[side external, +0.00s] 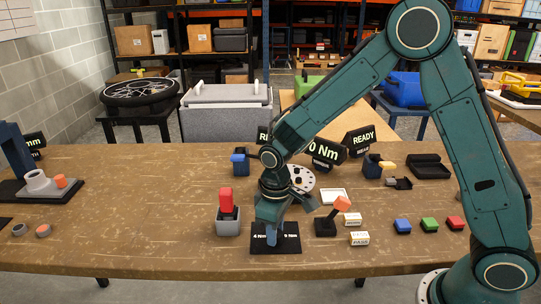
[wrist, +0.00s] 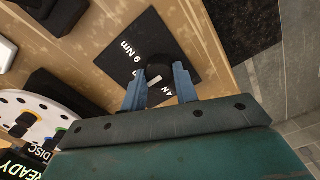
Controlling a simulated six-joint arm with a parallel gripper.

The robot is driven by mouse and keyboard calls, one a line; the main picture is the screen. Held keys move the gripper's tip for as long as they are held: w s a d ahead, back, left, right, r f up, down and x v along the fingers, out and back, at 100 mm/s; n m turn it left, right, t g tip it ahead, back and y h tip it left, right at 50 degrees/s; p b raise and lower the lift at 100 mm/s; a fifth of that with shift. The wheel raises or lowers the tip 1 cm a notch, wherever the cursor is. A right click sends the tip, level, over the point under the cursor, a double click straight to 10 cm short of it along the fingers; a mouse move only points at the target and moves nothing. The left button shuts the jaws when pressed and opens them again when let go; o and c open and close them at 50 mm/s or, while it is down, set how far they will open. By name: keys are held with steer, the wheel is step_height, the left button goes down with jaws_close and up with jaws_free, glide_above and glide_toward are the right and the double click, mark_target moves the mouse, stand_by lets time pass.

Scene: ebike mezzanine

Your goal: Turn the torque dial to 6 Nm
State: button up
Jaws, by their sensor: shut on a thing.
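The torque dial (wrist: 159,72) is a dark round knob on a black plate (wrist: 136,40) at the table's front. In the side view the plate (side external: 289,247) shows a "4 Nm" label at left and another Nm label at right, hard to read. My gripper (side external: 271,236) points down over the plate, and its blue fingers (wrist: 160,78) are shut on the dial, one on each side. A pale mark shows on the dial near the 4 label, partly hidden. A dark display (side external: 325,152) behind my arm shows "0 Nm", its left part hidden.
A grey block with a red top (side external: 227,212) stands left of the plate. A black base with an orange-tipped lever (side external: 330,220) stands close at right. A perforated disc (side external: 302,180) is behind. Blue, green and red blocks (side external: 429,224) lie farther right. The front-left table is mostly clear.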

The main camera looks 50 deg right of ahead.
mark_target(278, 233)
steer(key=o, duration=1)
steer(key=shift+c, duration=0.2)
steer(key=shift+r, duration=0.2)
step_height(278, 233, up, 14)
steer(key=shift+f, duration=0.25)
steer(key=s+d+r+m+t, duration=0.1)
steer(key=s+d+r+t, duration=0.1)
steer(key=s, duration=0.5)
steer(key=s+d+r+m+t, duration=0.1)
steer(key=s+d+r, duration=0.2)
steer(key=s, duration=0.4)
steer(key=s+d+r+m+t, duration=0.2)
steer(key=s+d+r, duration=0.1)
steer(key=s, duration=0.4)
steer(key=shift+s+d+t, duration=0.25)
steer(key=shift+d+t, duration=0.05)
steer(key=shift+d, duration=0.5)
